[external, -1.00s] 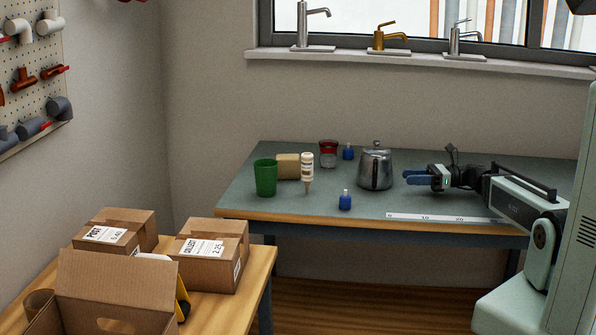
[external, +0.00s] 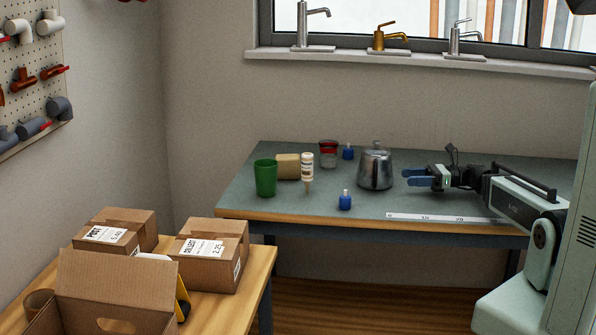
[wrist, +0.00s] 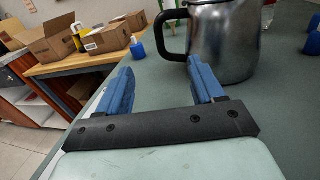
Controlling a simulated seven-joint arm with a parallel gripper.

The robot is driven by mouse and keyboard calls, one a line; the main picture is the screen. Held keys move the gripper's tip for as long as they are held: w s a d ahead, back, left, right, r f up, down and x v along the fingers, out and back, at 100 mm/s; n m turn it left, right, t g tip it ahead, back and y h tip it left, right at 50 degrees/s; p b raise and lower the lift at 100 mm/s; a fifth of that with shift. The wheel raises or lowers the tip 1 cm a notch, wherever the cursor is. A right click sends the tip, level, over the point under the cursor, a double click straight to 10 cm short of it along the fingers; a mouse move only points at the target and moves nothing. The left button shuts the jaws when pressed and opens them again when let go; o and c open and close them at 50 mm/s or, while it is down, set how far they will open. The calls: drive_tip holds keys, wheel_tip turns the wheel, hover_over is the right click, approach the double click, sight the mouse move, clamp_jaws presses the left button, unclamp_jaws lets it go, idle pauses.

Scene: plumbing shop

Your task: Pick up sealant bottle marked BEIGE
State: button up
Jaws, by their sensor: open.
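A white sealant bottle (external: 307,167) stands nozzle-down on the grey-green workbench (external: 400,160) in the external view. Its label is too small to read, and I cannot make it out in the wrist view. My gripper (external: 407,177) is on the right part of the bench, open and empty, apart from the bottle. The metal pot stands between them. In the wrist view the blue fingers of my gripper (wrist: 160,67) are spread, with the pot beyond them.
Around the bottle are a green cup (external: 265,178), beige block (external: 288,166), red-topped jar (external: 328,154) and small blue bottles (external: 345,201) (external: 348,152). A ruler (external: 445,218) lies along the front edge.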

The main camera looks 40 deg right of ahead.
wheel_tip(320, 180, up, 21)
drive_tip(key=g+h, duration=0.7)
drive_tip(key=h, duration=0.4)
approach(305, 165)
drive_tip(key=shift+w+d+x, duration=0.2)
drive_tip(key=shift+x, duration=1.55)
drive_tip(key=shift+w+d+x, duration=0.2)
drive_tip(key=shift+x, duration=1.6)
drive_tip(key=shift+w+d+x, duration=0.2)
drive_tip(key=shift+w+x, duration=0.05)
drive_tip(key=shift+x, duration=1.5)
drive_tip(key=shift+f, duration=0.1)
drive_tip(key=c, duration=1.1)
